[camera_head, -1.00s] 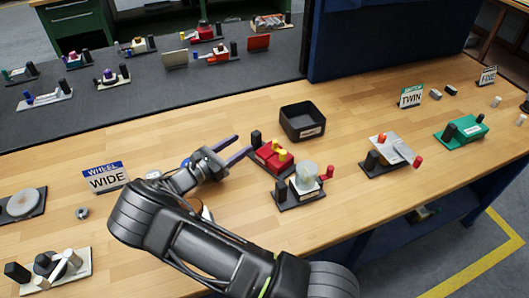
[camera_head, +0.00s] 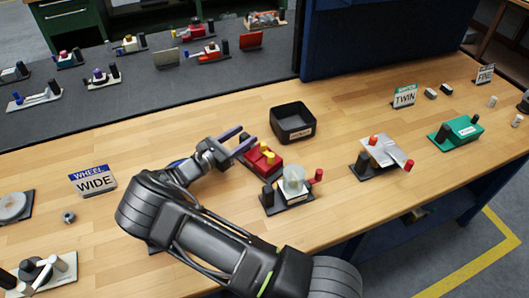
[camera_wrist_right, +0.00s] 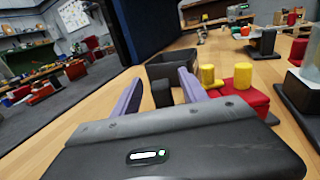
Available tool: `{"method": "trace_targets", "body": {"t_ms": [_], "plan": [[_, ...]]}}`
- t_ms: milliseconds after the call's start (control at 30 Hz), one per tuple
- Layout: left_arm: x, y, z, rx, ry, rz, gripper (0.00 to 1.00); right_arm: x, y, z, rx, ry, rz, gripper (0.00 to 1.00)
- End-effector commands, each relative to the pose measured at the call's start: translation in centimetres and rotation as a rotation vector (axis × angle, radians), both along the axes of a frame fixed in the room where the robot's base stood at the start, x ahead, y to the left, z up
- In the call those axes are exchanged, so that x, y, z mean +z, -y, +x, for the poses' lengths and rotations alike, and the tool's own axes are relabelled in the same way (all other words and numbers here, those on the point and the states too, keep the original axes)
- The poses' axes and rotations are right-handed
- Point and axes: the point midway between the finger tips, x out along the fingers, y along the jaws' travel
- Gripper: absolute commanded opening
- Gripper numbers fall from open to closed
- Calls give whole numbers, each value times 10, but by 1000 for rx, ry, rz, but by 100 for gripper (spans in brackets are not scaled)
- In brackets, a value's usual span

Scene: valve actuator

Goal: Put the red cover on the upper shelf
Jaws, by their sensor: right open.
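A red block-shaped unit (camera_head: 262,163) with two yellow knobs sits on a dark base near the middle of the wooden bench. It also shows in the right wrist view (camera_wrist_right: 235,103), just right of my fingers. My right gripper (camera_head: 239,139) is open beside the unit's far-left end. In the right wrist view, a black post (camera_wrist_right: 161,94) appears between the two purple fingers (camera_wrist_right: 160,87); I cannot tell whether they touch it. Which part is the red cover is not clear. No upper shelf can be told for sure. My left gripper is not in view.
A black open bin (camera_head: 293,122) stands behind the red unit. A unit with a clear dome (camera_head: 293,180) stands close in front of it. A grey-plated unit (camera_head: 383,153) and a green unit (camera_head: 457,131) lie to the right. A WIDE sign (camera_head: 92,181) stands left.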

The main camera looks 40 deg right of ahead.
Motion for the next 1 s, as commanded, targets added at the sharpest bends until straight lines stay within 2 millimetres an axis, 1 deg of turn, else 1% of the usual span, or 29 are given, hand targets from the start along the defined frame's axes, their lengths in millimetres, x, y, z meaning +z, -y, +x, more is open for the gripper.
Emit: {"method": "trace_targets", "body": {"t_ms": [700,767,1000], "plan": [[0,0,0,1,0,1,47,-1,2,2,3,-1,0,51],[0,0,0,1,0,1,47,-1,2,2,3,-1,-1,47],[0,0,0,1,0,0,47,-1,2,2,3,-1,0,27]]}}
